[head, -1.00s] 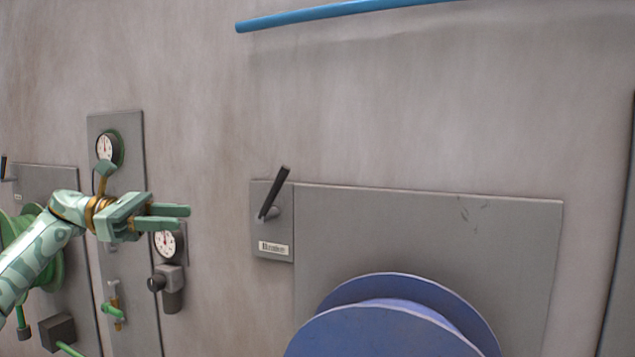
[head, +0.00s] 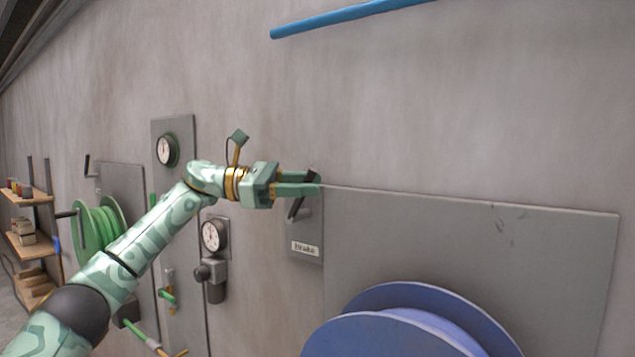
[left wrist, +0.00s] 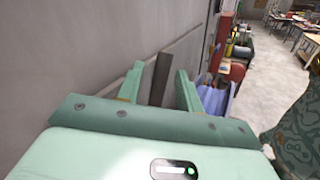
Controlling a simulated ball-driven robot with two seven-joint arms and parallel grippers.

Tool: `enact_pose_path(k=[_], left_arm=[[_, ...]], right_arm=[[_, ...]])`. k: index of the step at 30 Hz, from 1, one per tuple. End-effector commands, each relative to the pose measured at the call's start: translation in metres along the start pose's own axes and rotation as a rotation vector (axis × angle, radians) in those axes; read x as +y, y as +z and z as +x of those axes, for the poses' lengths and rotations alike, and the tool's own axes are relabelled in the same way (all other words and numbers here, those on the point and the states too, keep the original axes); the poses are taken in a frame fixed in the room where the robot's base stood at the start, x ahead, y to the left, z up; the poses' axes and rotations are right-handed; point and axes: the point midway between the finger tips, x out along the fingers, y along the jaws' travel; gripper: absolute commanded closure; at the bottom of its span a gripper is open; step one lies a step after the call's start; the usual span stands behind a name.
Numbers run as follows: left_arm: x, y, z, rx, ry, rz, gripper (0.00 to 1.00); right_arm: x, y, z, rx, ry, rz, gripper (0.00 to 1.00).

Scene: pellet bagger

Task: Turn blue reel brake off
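The dark brake lever (head: 297,208) stands tilted up to the right on a small grey plate (head: 303,235) with a white label. The plate is left of the grey panel that carries the blue reel (head: 400,335). My left gripper (head: 318,184) is at the lever's upper part, and its fingers hide some of it. In the left wrist view, the lever (left wrist: 160,78) stands between the two open fingers (left wrist: 157,84), with gaps at both sides. My right gripper is not in view.
Left of the lever are gauges (head: 213,236) on a grey panel, a green reel (head: 100,228) and wooden shelves (head: 28,225). A blue pipe (head: 350,15) runs along the wall above.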

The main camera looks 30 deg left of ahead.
Motion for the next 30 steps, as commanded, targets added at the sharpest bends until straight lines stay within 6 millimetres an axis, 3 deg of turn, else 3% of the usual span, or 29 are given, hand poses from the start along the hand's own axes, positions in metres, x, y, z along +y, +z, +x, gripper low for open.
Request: enact_pose_path(k=[6, 15, 19, 30], left_arm=[[0.000, 0.000, 0.022, 0.001, -0.001, -0.001, 0.64], [0.000, -0.001, 0.024, 0.001, -0.001, -0.001, 0.64], [0.000, -0.001, 0.024, 0.001, -0.001, -0.001, 1.00], [0.001, -0.001, 0.022, -0.023, 0.006, -0.017, 1.00]], right_arm=[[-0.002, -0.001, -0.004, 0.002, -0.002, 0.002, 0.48], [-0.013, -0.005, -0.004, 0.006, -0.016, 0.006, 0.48], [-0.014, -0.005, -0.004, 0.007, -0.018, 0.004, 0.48], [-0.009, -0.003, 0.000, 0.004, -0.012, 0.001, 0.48]])
